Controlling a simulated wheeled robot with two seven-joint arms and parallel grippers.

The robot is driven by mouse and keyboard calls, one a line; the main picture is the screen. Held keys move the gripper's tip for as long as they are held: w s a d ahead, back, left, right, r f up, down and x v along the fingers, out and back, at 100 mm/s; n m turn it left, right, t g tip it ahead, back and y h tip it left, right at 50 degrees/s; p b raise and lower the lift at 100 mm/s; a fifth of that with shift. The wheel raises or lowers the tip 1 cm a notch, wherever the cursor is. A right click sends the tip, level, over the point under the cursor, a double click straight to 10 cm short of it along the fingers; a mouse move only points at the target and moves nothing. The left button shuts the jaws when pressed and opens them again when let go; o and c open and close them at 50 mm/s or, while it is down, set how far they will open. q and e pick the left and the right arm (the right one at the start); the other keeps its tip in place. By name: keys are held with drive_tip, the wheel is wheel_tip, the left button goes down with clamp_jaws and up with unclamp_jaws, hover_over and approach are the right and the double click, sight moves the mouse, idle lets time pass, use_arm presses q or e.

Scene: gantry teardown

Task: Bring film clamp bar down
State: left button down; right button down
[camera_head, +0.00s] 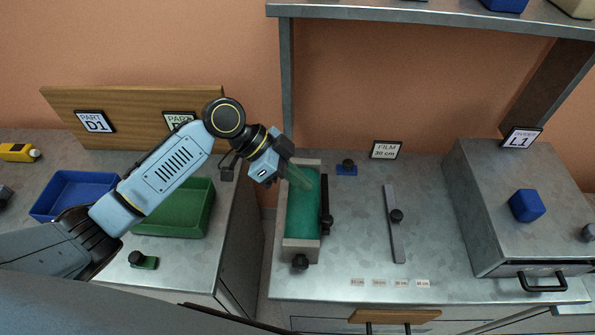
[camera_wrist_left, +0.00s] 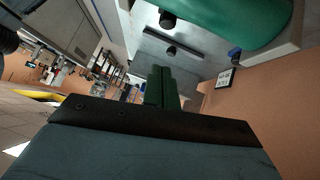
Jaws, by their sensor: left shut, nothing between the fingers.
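In the left wrist view, the shut green fingers (camera_wrist_left: 162,88) point away toward the room, and a large green surface (camera_wrist_left: 215,20) fills the upper right. My right gripper is out of view.
A grey bar (camera_head: 391,205) with a black knob lies on the counter, right of the holder. A film sign (camera_head: 385,149) and blue block (camera_head: 347,170) are behind. A metal box (camera_head: 500,220) stands right; green (camera_head: 185,224) and blue (camera_head: 50,207) trays are left.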

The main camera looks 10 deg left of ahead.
use_arm(q)
drive_tip(key=x, duration=0.6)
drive_tip(key=shift+w, duration=0.2)
drive_tip(key=f, duration=0.3)
drive_tip(key=shift+s+d+f, duration=0.2)
drive_tip(key=shift+s, duration=0.2)
drive_tip(key=shift+f, duration=0.4)
